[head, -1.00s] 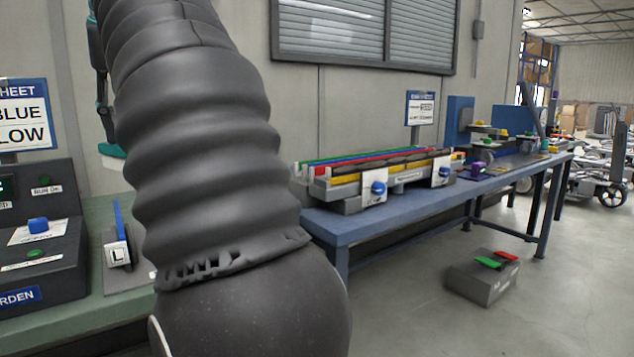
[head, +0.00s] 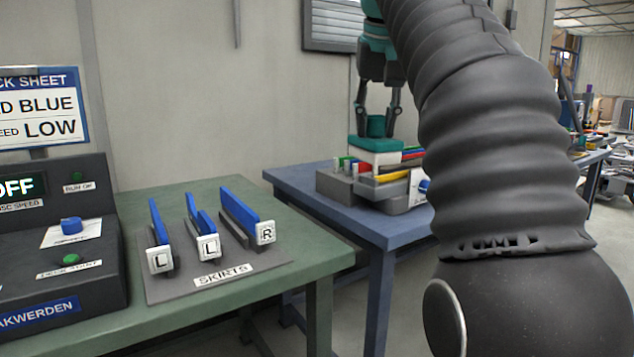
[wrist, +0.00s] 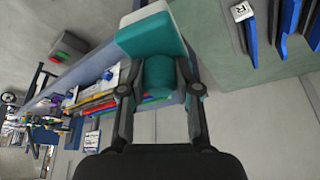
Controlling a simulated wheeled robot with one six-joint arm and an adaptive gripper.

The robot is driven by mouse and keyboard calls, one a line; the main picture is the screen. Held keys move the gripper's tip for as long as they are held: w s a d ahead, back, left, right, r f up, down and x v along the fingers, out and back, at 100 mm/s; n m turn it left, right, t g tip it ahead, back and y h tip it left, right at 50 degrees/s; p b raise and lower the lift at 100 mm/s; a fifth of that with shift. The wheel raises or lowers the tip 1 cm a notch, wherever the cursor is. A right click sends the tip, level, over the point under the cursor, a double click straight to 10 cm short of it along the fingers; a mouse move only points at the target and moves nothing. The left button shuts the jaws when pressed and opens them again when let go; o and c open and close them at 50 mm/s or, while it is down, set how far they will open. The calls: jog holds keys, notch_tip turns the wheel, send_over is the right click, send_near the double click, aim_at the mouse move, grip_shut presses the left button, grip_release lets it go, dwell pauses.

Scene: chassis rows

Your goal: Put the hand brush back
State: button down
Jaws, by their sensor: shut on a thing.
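The hand brush (head: 376,146) has a teal body and handle with a pale lower part. My gripper (head: 378,112) is shut on its teal handle, with the brush below the fingers. In the head view the brush appears in front of the left end of the rack of coloured strips on the blue table; I cannot tell whether it touches anything. In the wrist view my gripper (wrist: 160,90) has a finger on each side of the rounded teal handle, and the brush (wrist: 150,35) extends past the fingertips. The place for the brush cannot be made out.
A green table (head: 210,315) holds a grey skirts board (head: 160,292) with several blue, lettered pieces and a control box (head: 50,250) reading OFF. The blue table (head: 310,190) carries the strip rack (head: 407,196). My own arm covers much of the right side.

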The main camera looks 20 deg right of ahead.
jog(key=shift+w+a+f+n+y+b, duration=0.25)
jog(key=shift+w+a+f, duration=1.2)
jog(key=shift+w+f, duration=2.1)
jog(key=shift+w+a+f+n+b, duration=0.5)
jog(key=shift+w+a+f, duration=0.9)
jog(key=shift+w+f, duration=2.15)
jog(key=shift+w+a+f+n+y+b, duration=0.25)
jog(key=shift+w+a+f, duration=1.2)
jog(key=shift+w+f, duration=2.1)
jog(key=shift+r+p, duration=0.15)
jog(key=shift+p, duration=0.2)
jog(key=shift+f+b, duration=0.55)
jog(key=shift+f, duration=0.65)
jog(key=c, duration=0.7)
grip_release()
jog(key=shift+c, duration=0.2)
